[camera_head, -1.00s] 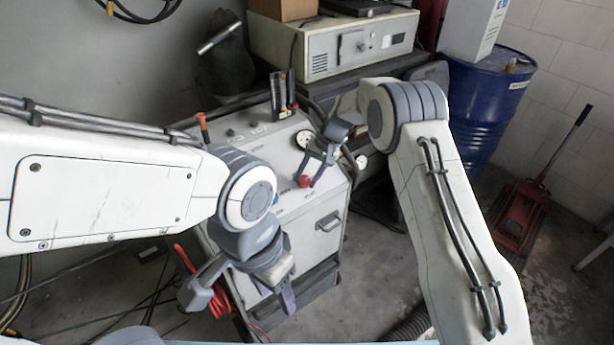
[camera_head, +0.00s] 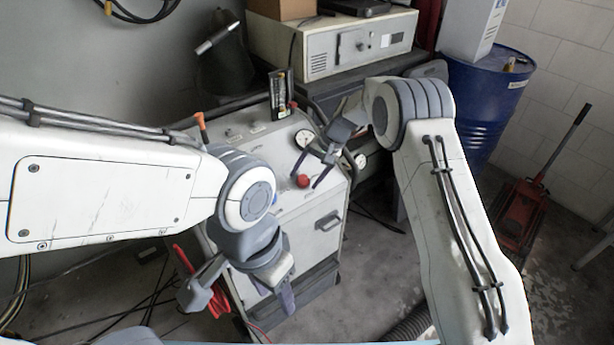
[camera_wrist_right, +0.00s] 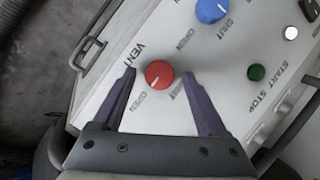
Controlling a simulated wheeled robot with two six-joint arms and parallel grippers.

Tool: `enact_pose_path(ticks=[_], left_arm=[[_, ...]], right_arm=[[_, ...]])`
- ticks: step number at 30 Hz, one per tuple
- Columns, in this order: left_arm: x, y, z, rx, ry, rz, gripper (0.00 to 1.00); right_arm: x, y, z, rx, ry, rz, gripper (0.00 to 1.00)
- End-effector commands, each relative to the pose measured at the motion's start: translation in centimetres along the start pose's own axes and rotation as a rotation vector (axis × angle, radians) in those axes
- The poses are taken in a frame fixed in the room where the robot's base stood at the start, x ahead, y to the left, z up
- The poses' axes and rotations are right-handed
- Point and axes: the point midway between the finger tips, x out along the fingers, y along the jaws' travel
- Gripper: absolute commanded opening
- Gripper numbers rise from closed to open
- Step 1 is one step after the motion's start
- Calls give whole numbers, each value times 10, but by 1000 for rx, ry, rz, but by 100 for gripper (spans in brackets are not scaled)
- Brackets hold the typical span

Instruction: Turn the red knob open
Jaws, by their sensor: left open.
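The red knob (camera_head: 303,181) is on the sloped top panel of the grey cabinet. In the right wrist view the red knob (camera_wrist_right: 159,73) lies between the fingertips of my right gripper (camera_wrist_right: 159,76), with a gap on each side. Its white mark points down and left, roughly toward the OPEN label (camera_wrist_right: 143,103); VENT is beside it. A label to its lower right is partly hidden by a finger. My right gripper (camera_head: 305,176) is open at the knob in the head view. My left gripper (camera_head: 250,298) is open and empty, low in front of the cabinet.
A blue knob (camera_wrist_right: 210,11) and a green button (camera_wrist_right: 256,72) share the panel (camera_wrist_right: 220,50). A blue drum (camera_head: 487,100) and red jack (camera_head: 520,215) stand at right.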

Motion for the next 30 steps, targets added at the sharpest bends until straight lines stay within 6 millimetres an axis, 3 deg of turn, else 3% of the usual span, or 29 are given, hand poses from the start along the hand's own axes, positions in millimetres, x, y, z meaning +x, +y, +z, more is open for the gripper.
enact_pose_path(ticks=[11,24,30], left_arm=[[1,0,0,0,0,0,50],[10,-1,0,0,0,0,50],[11,-1,1,0,0,0,50]], right_arm=[[-3,0,2,-1,-6,2,76],[-82,1,0,-1,-2,2,76],[-101,1,0,1,-4,1,76]])
